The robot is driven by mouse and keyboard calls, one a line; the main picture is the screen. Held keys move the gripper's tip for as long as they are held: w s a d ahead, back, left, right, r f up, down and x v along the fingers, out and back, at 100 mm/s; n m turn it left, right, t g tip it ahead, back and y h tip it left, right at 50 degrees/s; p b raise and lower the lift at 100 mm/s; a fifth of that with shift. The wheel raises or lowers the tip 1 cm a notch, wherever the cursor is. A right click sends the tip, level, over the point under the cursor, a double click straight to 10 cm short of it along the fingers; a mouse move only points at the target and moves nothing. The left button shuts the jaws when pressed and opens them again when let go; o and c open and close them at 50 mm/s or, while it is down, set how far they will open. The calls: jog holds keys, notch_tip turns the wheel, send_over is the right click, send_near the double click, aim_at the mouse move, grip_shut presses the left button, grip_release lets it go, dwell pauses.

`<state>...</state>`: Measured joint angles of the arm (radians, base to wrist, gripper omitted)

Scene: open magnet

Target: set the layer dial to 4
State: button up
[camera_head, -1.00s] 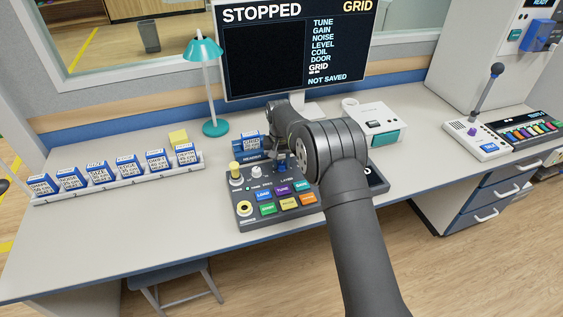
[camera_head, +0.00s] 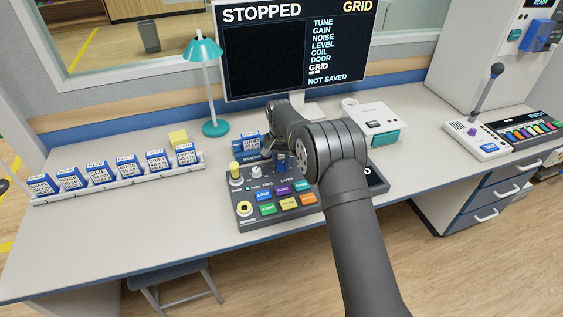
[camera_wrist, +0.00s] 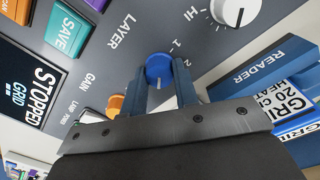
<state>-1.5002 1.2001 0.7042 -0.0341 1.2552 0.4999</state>
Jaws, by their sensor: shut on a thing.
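The layer dial is a round blue knob (camera_wrist: 158,66) in the wrist view, beside the printed word LAYER and the visible numbers 1 and 2. My gripper (camera_wrist: 160,80) is shut on it, one finger at each side. The dial's pointer mark is not clear, so I cannot tell its setting. In the head view my gripper (camera_head: 281,160) is over the back of the grey control panel (camera_head: 244,196), and my wrist covers part of that panel. The monitor (camera_head: 270,60) reads STOPPED and GRID, with NOT SAVED below.
A white pointer knob (camera_wrist: 236,12) and an orange knob (camera_wrist: 115,104) are near the dial. The blue reader (camera_wrist: 262,72) with a cartridge in it is close to my gripper. A rack (camera_head: 120,184) of blue cartridges and a teal lamp (camera_head: 215,128) stand left on the desk.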

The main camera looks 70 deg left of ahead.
aim_at(280, 163)
jog(key=o, duration=1)
jog(key=shift+c, duration=0.2)
notch_tip(280, 163, up, 18)
jog(key=shift+s+a+f, duration=0.15)
jog(key=shift+s+f, duration=0.1)
jog(key=f, duration=1.7)
jog(key=shift+w+f, duration=0.25)
